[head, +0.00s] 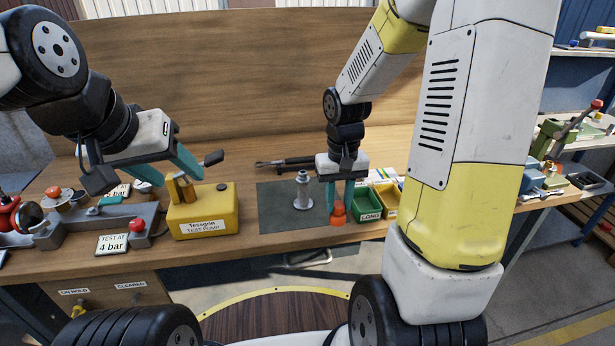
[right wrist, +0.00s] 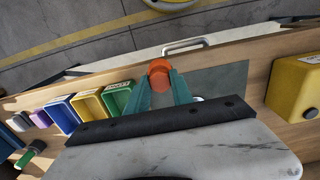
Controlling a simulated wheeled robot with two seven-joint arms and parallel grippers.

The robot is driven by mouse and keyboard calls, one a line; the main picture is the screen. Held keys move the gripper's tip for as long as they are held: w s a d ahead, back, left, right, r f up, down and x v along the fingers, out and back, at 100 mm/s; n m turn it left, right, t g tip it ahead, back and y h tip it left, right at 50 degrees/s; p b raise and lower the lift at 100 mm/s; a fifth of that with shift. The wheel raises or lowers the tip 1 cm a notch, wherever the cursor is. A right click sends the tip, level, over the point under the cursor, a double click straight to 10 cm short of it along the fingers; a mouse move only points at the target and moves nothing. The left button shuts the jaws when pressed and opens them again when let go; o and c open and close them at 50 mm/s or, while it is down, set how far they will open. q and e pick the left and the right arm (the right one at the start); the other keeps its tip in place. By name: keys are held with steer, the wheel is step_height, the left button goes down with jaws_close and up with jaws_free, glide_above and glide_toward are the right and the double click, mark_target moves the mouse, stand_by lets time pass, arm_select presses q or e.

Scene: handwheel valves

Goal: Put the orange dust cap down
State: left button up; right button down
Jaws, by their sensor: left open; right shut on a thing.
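The orange dust cap (head: 338,214) is between the fingertips of my right gripper (head: 338,205), which is shut on it. It is near the front edge of the bench, by the right side of a dark green mat (head: 272,212). The right wrist view also shows the cap (right wrist: 159,72) between the teal fingers. I cannot tell whether the cap touches anything below. My left gripper (head: 172,168) is open, above and behind the yellow test pump (head: 206,218); I cannot tell whether it touches the pump.
A grey metal fitting (head: 302,192) stands upright on the mat. A green bin (head: 368,205) labelled LONG and a yellow bin (head: 388,200) are just right of the cap. A gauge fixture (head: 60,228) and a sign (head: 112,244) are at left. The mat's left part is clear.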

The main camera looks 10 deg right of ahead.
steer(key=shift+w+a+f, duration=0.1)
steer(key=shift+w+f, duration=0.65)
steer(key=shift+w, duration=1.1)
steer(key=shift+w+d+f, duration=0.1)
steer(key=shift+w+f, duration=0.7)
steer(key=shift+w, duration=1.1)
steer(key=shift+w+a+f, duration=0.1)
steer(key=shift+w+f, duration=0.65)
steer(key=shift+w, duration=1.1)
steer(key=shift+f, duration=0.15)
steer(key=c, duration=1.1)
jaws_free()
